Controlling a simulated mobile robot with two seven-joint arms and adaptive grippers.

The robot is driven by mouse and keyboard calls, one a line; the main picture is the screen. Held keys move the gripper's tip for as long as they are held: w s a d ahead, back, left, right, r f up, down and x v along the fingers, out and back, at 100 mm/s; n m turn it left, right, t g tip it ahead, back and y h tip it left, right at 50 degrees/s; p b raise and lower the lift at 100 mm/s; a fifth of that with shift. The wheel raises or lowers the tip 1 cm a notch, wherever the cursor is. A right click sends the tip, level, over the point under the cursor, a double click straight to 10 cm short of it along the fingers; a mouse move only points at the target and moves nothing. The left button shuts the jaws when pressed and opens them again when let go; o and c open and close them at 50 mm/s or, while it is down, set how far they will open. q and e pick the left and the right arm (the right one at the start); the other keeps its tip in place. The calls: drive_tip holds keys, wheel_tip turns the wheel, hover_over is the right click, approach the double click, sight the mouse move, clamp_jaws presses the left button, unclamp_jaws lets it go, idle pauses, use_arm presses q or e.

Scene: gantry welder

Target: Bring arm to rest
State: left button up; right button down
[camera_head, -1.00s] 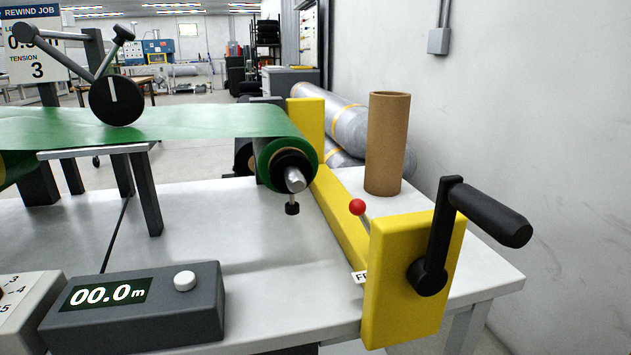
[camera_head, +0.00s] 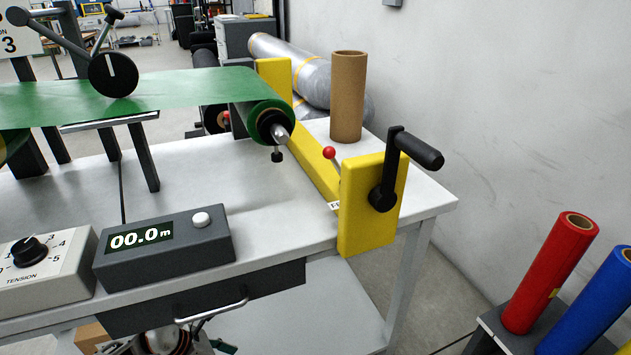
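Neither of my grippers can be made out in the head view. The rewind bench (camera_head: 270,190) stands in front of me with a green film web (camera_head: 180,90) running across to a green roll (camera_head: 262,118) on a shaft. A yellow end block (camera_head: 365,220) carries a black crank handle (camera_head: 418,150), whose arm points up. A red-knobbed lever (camera_head: 329,153) stands beside the block. The grey length counter (camera_head: 165,245) reads 00.0 m. The tension box (camera_head: 45,265) with its black knob sits to its left.
A brown cardboard core (camera_head: 348,97) stands upright at the bench's back right. Red (camera_head: 550,272) and blue (camera_head: 592,305) rolls lean on a stand at lower right. A drawer (camera_head: 215,298) hangs under the bench. Partly cut-off items below it are unclear. Open floor lies between bench and stand.

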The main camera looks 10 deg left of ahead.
use_arm(q)
drive_tip(key=s+d+r+n+t+h+p, duration=0.1)
drive_tip(key=d+r+n+t+h+p, duration=0.4)
drive_tip(key=d+r, duration=0.85)
drive_tip(key=s+r+n+t+y+p, duration=0.1)
drive_tip(key=s+r+n+t+p, duration=0.15)
drive_tip(key=r+n, duration=0.45)
drive_tip(key=s+r+n+t+y+p, duration=0.1)
drive_tip(key=s+r+n+t+p, duration=0.15)
drive_tip(key=r+n, duration=0.45)
drive_tip(key=s+a+n+g+y+p, duration=0.1)
drive_tip(key=s+a+n+y+p, duration=0.1)
drive_tip(key=s+n, duration=0.8)
drive_tip(key=s+a+f+n+g+y+p, duration=0.1)
drive_tip(key=s+a+n+y+p, duration=0.2)
drive_tip(key=s+n+p, duration=0.3)
drive_tip(key=s+n+y, duration=0.1)
drive_tip(key=s+n, duration=0.4)
drive_tip(key=s, duration=0.1)
drive_tip(key=shift+s+f+g+y, duration=0.15)
drive_tip(key=shift+f+g+y, duration=0.1)
drive_tip(key=shift+g+y, duration=0.15)
use_arm(e)
drive_tip(key=s+d+r+n+g+h, duration=0.1)
drive_tip(key=s+d+r+n+h, duration=0.1)
drive_tip(key=d, duration=0.7)
drive_tip(key=shift+s+d+r+n+g+h, duration=0.2)
drive_tip(key=shift+d+n+g+h, duration=0.1)
drive_tip(key=shift+d+n+g, duration=0.15)
